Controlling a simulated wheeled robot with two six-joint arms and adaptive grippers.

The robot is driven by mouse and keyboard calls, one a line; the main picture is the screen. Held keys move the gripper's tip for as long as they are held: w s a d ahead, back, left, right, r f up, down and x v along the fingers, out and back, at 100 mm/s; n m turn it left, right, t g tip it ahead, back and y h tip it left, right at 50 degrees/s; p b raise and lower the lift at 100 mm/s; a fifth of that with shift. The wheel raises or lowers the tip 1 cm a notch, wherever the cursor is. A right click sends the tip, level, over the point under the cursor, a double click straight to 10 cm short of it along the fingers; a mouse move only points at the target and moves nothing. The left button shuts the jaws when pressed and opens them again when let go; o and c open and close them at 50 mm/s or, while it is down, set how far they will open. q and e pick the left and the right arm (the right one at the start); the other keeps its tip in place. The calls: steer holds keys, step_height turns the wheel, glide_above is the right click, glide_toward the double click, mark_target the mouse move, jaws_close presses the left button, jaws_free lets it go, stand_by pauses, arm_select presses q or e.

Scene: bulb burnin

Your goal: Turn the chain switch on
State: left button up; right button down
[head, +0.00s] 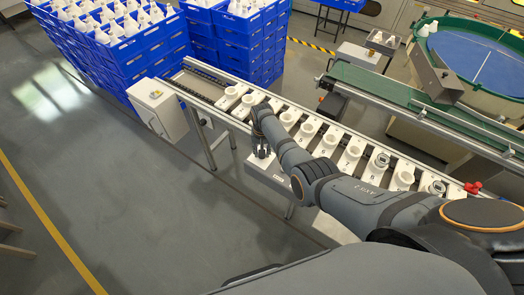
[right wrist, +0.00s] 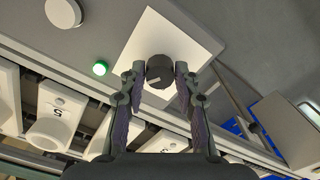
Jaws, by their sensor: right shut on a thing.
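The chain switch is a black rotary knob (right wrist: 159,70) on a white square plate (right wrist: 187,28) in the right wrist view. A short pale mark shows on the knob. My right gripper (right wrist: 160,76) has its two fingertips on opposite sides of the knob and is shut on it. In the head view my right gripper (head: 262,158) is at the panel (head: 272,179) on the conveyor's near side, and the knob is hidden there. A green lamp (right wrist: 100,68) beside the plate looks lit. My left gripper is not in view.
The conveyor (head: 240,118) carries numbered white sockets (head: 302,131) just behind the panel. A pale box (head: 158,108) stands at its left end, with stacked blue crates (head: 140,60) behind. A round pale button (right wrist: 63,13) is left of the plate.

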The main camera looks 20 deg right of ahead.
steer(key=shift+m, duration=0.3)
steer(key=c, duration=1)
jaws_free()
step_height(320, 180, up, 12)
